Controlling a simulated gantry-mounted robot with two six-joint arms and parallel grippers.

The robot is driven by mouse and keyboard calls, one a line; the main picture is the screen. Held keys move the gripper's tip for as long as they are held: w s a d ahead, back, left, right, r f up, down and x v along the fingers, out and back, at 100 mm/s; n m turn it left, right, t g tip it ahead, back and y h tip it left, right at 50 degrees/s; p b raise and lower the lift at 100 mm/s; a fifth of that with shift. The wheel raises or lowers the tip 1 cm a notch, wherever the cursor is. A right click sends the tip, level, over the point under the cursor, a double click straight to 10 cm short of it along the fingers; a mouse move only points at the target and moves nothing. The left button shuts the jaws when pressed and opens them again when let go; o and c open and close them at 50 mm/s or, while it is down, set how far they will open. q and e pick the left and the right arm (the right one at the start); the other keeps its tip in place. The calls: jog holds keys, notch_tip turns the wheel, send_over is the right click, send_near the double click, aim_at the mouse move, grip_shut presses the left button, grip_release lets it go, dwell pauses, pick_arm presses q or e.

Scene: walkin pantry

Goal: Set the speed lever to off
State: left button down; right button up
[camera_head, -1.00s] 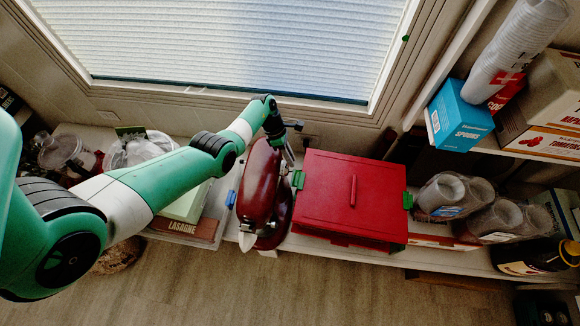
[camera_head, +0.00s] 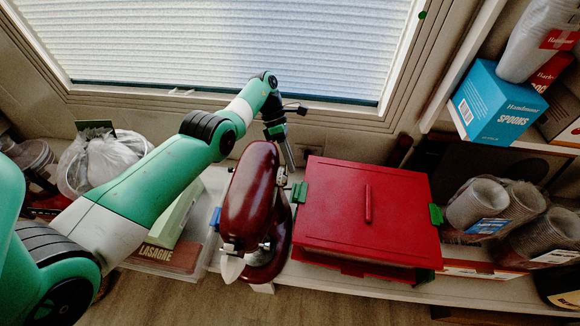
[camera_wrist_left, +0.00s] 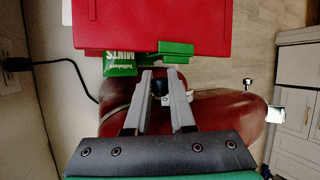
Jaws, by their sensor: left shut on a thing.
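A dark red stand mixer (camera_head: 250,200) stands on the shelf, left of the red box. In the wrist view its glossy body (camera_wrist_left: 225,112) lies beyond and beneath my fingers. My left gripper (camera_head: 288,160) reaches down at the mixer's right side, in the gap beside the red box. In the wrist view the left gripper (camera_wrist_left: 160,76) has its two fingers closed around a small dark knob (camera_wrist_left: 159,90) at the mixer's side, which looks like the speed lever. The lever's setting cannot be read. My right gripper is in neither view.
A red lidded box (camera_head: 345,215) with green clips stands close to the right of the mixer. A green mints packet (camera_wrist_left: 119,64) lies beside it. A lasagne box (camera_head: 170,257) is to the left, wrapped cups (camera_head: 490,205) to the right. The window is behind.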

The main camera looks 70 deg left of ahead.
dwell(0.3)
pick_arm(q)
jog(key=c, duration=0.8)
grip_release()
